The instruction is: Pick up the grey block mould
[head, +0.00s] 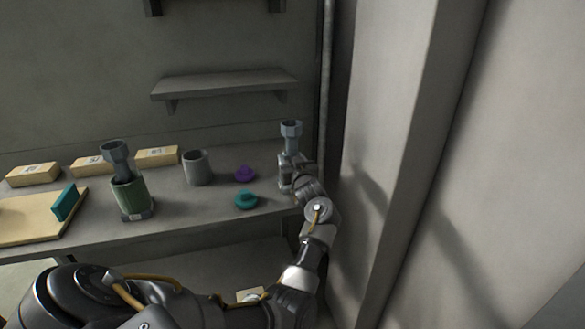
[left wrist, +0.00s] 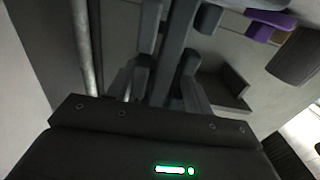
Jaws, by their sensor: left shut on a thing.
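The grey block mould (head: 291,130), a blue-grey piece with a wide faceted top and a narrower stem, stands upright at the right end of the shelf. My left gripper (head: 289,165) is shut on its stem, and the fingers hide part of its lower portion. In the left wrist view the mould shows as a long grey bar (left wrist: 174,45) between the two fingers. I cannot tell whether its base touches the shelf. My right gripper is in neither view.
A purple knobbed piece (head: 244,174), a teal one (head: 246,200) and a grey cup (head: 197,168) stand left of the gripper. Further left are a green container (head: 131,197) with a similar grey piece in it and labelled tan blocks (head: 157,156). A wall (head: 385,150) rises close on the right.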

